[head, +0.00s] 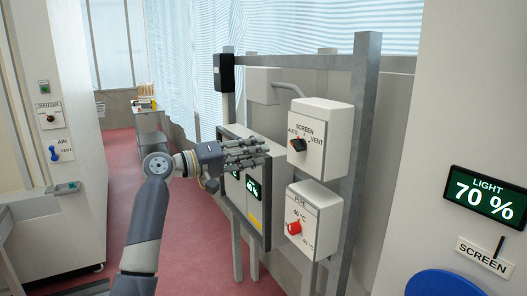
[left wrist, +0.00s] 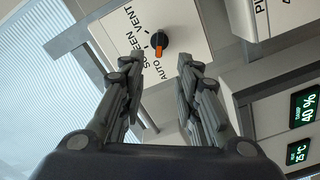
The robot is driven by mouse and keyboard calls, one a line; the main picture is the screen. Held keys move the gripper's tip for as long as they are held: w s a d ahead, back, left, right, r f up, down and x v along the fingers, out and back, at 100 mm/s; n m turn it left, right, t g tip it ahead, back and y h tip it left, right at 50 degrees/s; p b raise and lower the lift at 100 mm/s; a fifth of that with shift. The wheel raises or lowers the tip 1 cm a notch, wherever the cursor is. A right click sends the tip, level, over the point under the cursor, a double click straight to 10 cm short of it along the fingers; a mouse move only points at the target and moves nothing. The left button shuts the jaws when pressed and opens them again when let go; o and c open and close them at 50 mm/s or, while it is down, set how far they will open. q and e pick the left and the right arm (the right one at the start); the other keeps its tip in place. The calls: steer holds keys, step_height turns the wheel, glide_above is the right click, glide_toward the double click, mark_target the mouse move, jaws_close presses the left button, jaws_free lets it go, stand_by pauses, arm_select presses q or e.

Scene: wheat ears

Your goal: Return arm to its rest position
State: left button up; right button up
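My left arm comes in from the lower left of the head view, and its gripper (head: 246,152) reaches toward the control boxes on the frame. In the left wrist view the two fingers of the left gripper (left wrist: 163,95) stand apart with nothing between them. Beyond them is the black screen knob (left wrist: 159,40) with an orange tip, on the white screen box (head: 321,138). The fingers do not appear to touch the knob. In the head view the knob (head: 298,145) points toward the AUTO side. My right gripper is in neither view.
Below the screen box is a pipe box (head: 314,222) with a red knob. A grey metal frame (head: 361,130) carries the boxes, with a display panel (head: 254,190) behind my gripper. A display (head: 485,198) at right reads LIGHT 70 %. Red floor (head: 195,255) lies open at left.

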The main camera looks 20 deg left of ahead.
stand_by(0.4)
